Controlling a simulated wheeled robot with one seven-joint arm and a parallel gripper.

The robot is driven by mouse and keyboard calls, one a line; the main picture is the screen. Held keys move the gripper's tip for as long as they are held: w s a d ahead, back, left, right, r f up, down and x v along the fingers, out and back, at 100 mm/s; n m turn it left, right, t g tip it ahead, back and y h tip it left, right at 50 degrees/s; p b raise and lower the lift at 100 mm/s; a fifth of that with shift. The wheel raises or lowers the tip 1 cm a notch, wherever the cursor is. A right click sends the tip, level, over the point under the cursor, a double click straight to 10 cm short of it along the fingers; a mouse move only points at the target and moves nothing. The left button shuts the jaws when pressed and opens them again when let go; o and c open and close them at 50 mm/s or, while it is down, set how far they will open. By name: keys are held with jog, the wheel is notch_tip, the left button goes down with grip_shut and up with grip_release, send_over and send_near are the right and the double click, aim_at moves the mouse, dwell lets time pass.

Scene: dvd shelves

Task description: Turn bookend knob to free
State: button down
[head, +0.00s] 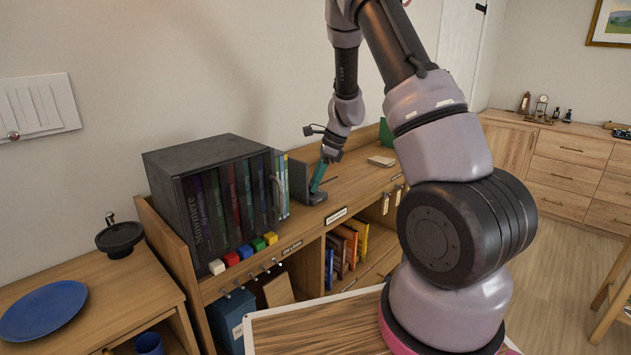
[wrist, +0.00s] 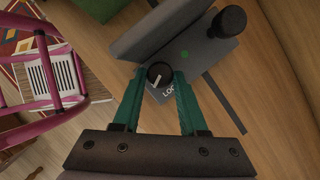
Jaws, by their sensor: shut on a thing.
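The grey metal bookend (head: 297,180) stands on the shelf top, right of the disc case. In the wrist view its upright plate (wrist: 160,28) and base (wrist: 212,52) show. A black round knob (wrist: 160,73) with a white pointer line sits on the base. The pointer slants to lower left; partly hidden letters "LOC" lie just below the knob, and a green dot (wrist: 184,54) lies to its upper right. My gripper (wrist: 160,80), with green fingers, is shut on the knob, one finger on each side. In the head view my gripper (head: 318,180) reaches down to the bookend; the knob is hidden there.
A taller black cylinder (wrist: 230,20) rises from the base near the knob. A dark slot (wrist: 224,104) runs along the wooden top. The dark disc case (head: 215,190) stands to the left, with several coloured blocks (head: 245,252) in front. A green object (head: 386,134) stands behind.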

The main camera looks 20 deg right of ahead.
jog(key=shift+m, duration=0.3)
jog(key=shift+c, duration=2.2)
grip_release()
jog(key=v, duration=1.1)
jog(key=shift+s+a, duration=0.1)
jog(key=shift+s, duration=0.05)
